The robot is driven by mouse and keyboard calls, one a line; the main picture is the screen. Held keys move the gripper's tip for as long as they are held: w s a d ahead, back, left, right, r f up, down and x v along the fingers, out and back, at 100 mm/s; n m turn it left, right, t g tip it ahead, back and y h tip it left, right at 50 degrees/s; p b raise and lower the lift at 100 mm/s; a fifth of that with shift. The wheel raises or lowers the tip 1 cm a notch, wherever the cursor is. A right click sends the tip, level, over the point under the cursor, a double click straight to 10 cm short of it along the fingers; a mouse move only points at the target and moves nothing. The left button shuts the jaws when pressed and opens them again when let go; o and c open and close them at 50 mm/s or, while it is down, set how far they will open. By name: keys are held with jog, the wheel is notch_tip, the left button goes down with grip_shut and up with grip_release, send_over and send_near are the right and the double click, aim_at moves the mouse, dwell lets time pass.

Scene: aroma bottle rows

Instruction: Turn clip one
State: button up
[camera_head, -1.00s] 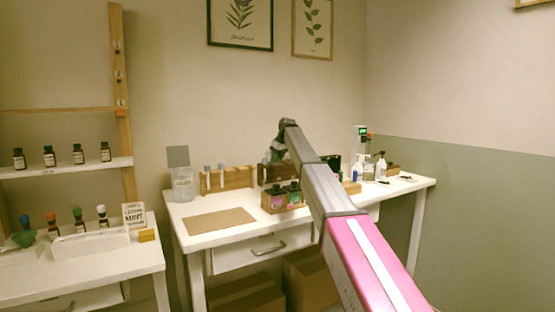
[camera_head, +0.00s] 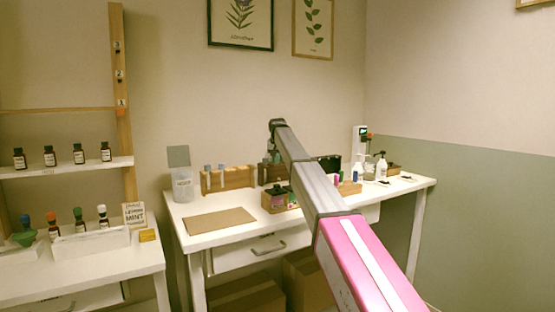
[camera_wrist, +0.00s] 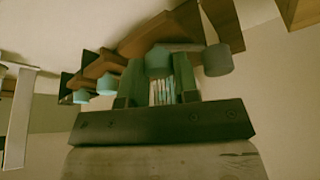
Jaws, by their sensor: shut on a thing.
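My gripper (camera_wrist: 160,88) is in the wrist view, with its two green fingers shut on a small teal piece (camera_wrist: 158,58). I take this piece for the clip, but its shape and any number are unclear. It sits at a brown wooden rack (camera_wrist: 150,35) that runs across the top of the view. More teal pieces (camera_wrist: 107,84) show to the left along the rack, and a grey-teal round one (camera_wrist: 216,60) to the right.
The white desk (camera_head: 205,243) also holds a light wooden rack (camera_head: 238,178) with tubes, a brown mat (camera_head: 218,221), a clear jar (camera_head: 183,187) and a box of bottles (camera_head: 275,201). White bottles (camera_head: 357,172) stand at right. A shelf (camera_head: 70,168) with dark bottles is at left.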

jog(key=m+h, duration=0.1)
jog(key=m, duration=0.3)
jog(key=shift+a+m+h, duration=0.1)
jog(key=shift+m+h, duration=0.2)
jog(key=shift+h, duration=0.1)
jog(key=shift+m+g+h, duration=0.6)
jog(key=shift+m+h, duration=0.1)
jog(key=shift+m, duration=1.5)
jog(key=o, duration=0.9)
jog(key=shift+r, duration=0.1)
jog(key=v, duration=1)
jog(key=shift+s+a+r, duration=0.1)
jog(key=shift+a+r, duration=0.1)
jog(key=shift+a, duration=0.05)
